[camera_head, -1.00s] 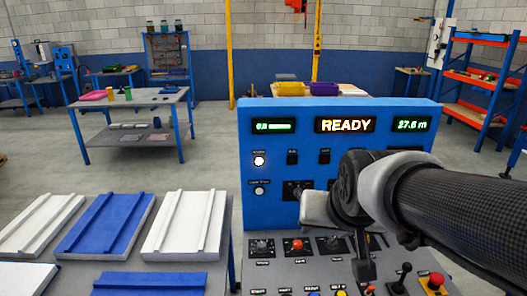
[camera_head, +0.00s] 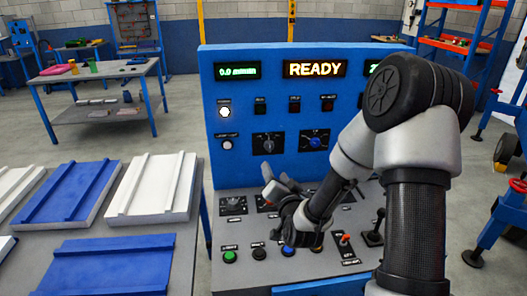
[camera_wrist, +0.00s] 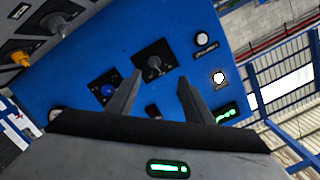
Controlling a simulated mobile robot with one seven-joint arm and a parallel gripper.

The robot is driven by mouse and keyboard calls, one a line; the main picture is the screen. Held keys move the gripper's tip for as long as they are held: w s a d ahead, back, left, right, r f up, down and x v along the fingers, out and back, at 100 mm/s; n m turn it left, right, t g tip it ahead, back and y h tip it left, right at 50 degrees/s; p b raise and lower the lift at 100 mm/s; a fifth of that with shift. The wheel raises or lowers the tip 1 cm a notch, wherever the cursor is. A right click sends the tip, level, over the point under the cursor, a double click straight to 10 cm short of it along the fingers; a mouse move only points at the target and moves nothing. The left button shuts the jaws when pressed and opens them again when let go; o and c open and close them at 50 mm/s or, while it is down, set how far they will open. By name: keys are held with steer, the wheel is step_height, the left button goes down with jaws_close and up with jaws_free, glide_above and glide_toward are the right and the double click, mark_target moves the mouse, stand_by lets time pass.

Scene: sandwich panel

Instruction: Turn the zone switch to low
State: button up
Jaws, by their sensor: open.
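The blue control panel (camera_head: 225,165) has two rotary switches on its upright face. One has a dark knob (camera_head: 268,144) and one a blue knob (camera_head: 315,141). The labels are too small to read, so I cannot tell which is the zone switch. My gripper (camera_head: 272,178) is in front of the panel, just above the sloping desk and below the dark knob. In the wrist view my gripper (camera_wrist: 160,77) is open and empty. The dark knob (camera_wrist: 154,64) shows beyond and between its fingertips, apparently not touched. The blue knob (camera_wrist: 107,91) lies left of the left finger.
The sloping desk holds another rotary switch (camera_head: 232,206), a green button (camera_head: 230,256) and a joystick (camera_head: 376,233). My arm hides part of the desk and panel. An orange knob (camera_wrist: 20,58) shows in the wrist view. A table with white and blue panels (camera_head: 75,190) stands left.

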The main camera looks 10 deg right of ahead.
steer(key=f+m, duration=0.1)
steer(key=f, duration=0.1)
steer(key=m+t, duration=0.1)
glide_toward(270, 149)
steer(key=shift+h, duration=0.4)
steer(key=w, duration=0.9)
steer(key=shift+w+a+f, duration=0.15)
steer(key=shift+w+a, duration=0.05)
steer(key=shift+a, duration=0.1)
steer(key=c, duration=1)
steer(key=shift+c, duration=0.2)
